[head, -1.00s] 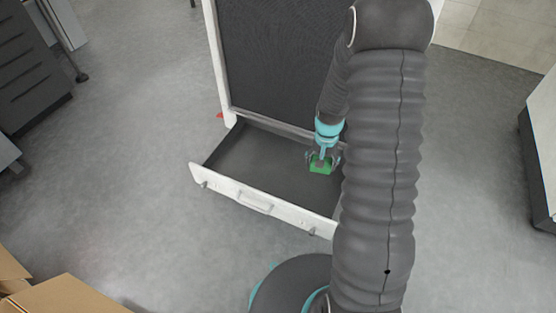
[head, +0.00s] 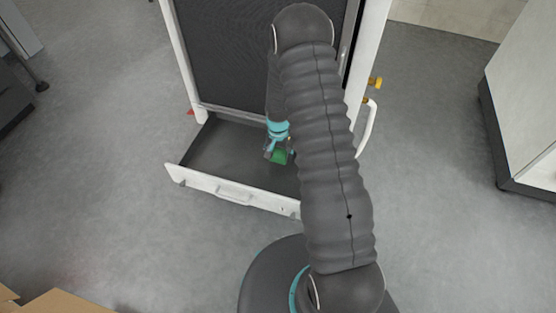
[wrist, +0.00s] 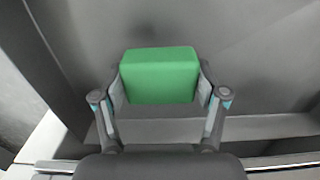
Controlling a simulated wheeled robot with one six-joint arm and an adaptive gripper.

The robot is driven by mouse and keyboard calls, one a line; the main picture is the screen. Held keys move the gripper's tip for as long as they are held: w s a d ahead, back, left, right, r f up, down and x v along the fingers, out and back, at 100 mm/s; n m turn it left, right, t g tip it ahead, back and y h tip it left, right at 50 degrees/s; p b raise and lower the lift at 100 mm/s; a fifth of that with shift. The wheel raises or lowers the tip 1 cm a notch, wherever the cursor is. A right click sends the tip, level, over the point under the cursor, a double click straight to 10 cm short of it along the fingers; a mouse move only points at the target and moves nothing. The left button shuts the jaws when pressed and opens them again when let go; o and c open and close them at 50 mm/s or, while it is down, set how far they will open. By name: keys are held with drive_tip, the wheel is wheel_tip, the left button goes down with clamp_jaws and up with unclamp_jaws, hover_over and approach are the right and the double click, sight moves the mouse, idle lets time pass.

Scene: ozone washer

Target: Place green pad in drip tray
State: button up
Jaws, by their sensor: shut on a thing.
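The green pad (head: 279,156) is a small green block. In the wrist view the green pad (wrist: 160,76) sits between the two fingers of my gripper (wrist: 160,90), which is shut on it. In the head view my gripper (head: 278,150) points down over the right part of the open drip tray (head: 222,150). The tray is a dark, shallow drawer with a white front and a handle, pulled out at the foot of the washer. My arm hides the tray's right end. I cannot tell whether the pad touches the tray floor.
The washer's dark mesh panel (head: 255,50) in a white frame rises behind the tray. A white handle (head: 368,128) and yellow knobs (head: 375,82) are on its right side. A cardboard box (head: 60,303) is at the lower left and a white cabinet (head: 525,110) at the right. Grey floor lies clear between.

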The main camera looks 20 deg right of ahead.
sight(278, 165)
drive_tip(key=shift+f, duration=2.05)
drive_tip(key=shift+f, duration=0.15)
drive_tip(key=o, duration=1.2)
